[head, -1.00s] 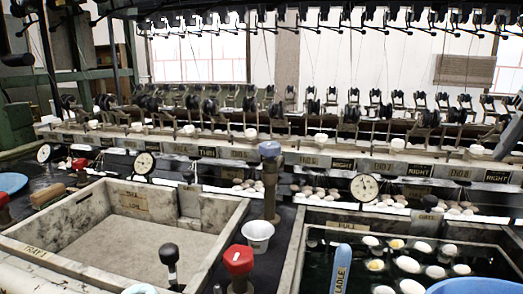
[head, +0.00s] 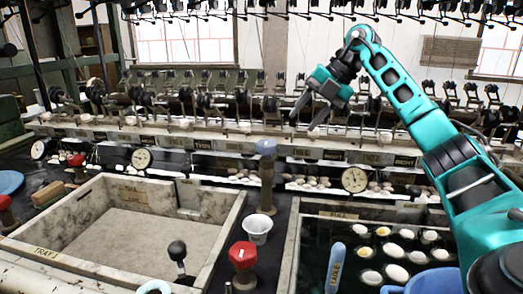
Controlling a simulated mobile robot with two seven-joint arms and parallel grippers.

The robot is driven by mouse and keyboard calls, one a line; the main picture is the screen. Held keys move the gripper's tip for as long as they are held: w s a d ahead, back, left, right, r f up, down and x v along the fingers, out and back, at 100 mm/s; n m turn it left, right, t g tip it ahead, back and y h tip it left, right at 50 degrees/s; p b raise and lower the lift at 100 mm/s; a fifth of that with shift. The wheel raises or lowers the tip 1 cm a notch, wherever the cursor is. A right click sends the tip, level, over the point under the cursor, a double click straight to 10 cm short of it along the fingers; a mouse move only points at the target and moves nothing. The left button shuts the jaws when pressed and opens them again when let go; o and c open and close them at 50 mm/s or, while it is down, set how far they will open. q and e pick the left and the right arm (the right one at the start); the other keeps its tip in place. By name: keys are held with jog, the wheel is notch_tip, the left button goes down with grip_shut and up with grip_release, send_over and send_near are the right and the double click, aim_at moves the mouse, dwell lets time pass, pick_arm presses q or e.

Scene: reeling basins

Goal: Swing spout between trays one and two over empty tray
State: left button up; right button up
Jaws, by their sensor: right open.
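Tray one (head: 228,228), labelled "TRAY 1", stands on the left with pale stone walls. It holds no water or cocoons, and its bare floor shows. The tray on the right (head: 289,262) holds dark water with several pale cocoons (head: 397,273) afloat. Between them stands a brown upright post (head: 267,185) with a blue-grey top, which looks like the spout; I cannot tell which way its outlet points. My right gripper (head: 308,115) is open and empty, raised above and to the right of the post top, apart from it, fingers slanting down-left. My left gripper is out of view.
A white cup (head: 257,229) and a red-topped knob (head: 242,256) stand between the trays, in front of the post. A black-knobbed lever (head: 178,252) rises at tray one's front. A blue ladle (head: 335,267) and blue bowl (head: 437,281) are at the right tray. Reeling machinery fills the back.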

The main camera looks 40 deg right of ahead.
jog(key=b+x, duration=0.3)
jog(key=x, duration=0.9)
jog(key=shift+c, duration=0.2)
grip_shut()
